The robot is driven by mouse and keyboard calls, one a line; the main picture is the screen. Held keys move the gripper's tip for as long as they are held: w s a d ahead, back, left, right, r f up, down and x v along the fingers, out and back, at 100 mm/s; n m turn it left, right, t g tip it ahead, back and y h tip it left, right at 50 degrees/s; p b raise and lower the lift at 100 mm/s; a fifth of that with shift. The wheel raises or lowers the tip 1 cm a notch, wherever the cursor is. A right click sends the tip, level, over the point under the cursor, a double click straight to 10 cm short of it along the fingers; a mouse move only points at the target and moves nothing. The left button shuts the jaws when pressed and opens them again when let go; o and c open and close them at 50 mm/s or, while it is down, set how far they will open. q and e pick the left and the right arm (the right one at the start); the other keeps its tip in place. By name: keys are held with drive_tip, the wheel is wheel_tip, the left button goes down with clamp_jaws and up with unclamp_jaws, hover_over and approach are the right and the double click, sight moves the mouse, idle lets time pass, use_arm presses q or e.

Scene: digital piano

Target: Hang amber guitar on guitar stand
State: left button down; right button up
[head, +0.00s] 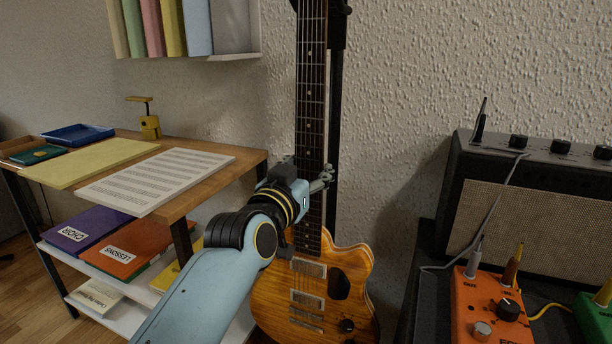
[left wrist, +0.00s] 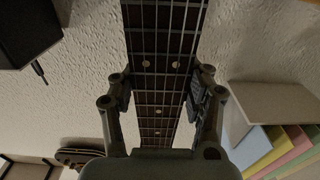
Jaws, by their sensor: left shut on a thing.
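The amber guitar (head: 338,268) hangs upright in the middle of the head view, its body low and its dark neck (head: 311,75) running up past the top edge. My left gripper (head: 322,182) is shut around the neck a little above the body. In the left wrist view the fingers (left wrist: 165,100) sit on both sides of the fretted neck (left wrist: 160,60). The black post of the guitar stand (head: 335,120) rises just behind and right of the neck, with a dark bracket near the top. The guitar's headstock is out of view. My right gripper is not in view.
An amplifier (head: 540,190) and an orange pedal (head: 485,308) stand at right. The textured wall is close behind.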

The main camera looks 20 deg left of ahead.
use_arm(q)
drive_tip(key=shift+w+r, duration=0.4)
drive_tip(key=shift+w, duration=0.2)
drive_tip(key=shift+w+b, duration=0.45)
drive_tip(key=shift+w, duration=0.5)
drive_tip(key=shift+w+f+b, duration=0.35)
drive_tip(key=shift+w+b, duration=0.15)
drive_tip(key=shift+w, duration=0.1)
drive_tip(key=shift+w+f+b, duration=0.3)
drive_tip(key=shift+w+b, duration=0.2)
drive_tip(key=shift+w, duration=0.05)
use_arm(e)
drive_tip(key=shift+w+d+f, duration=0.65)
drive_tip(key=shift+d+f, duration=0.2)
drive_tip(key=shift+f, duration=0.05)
use_arm(q)
drive_tip(key=shift+f, duration=0.1)
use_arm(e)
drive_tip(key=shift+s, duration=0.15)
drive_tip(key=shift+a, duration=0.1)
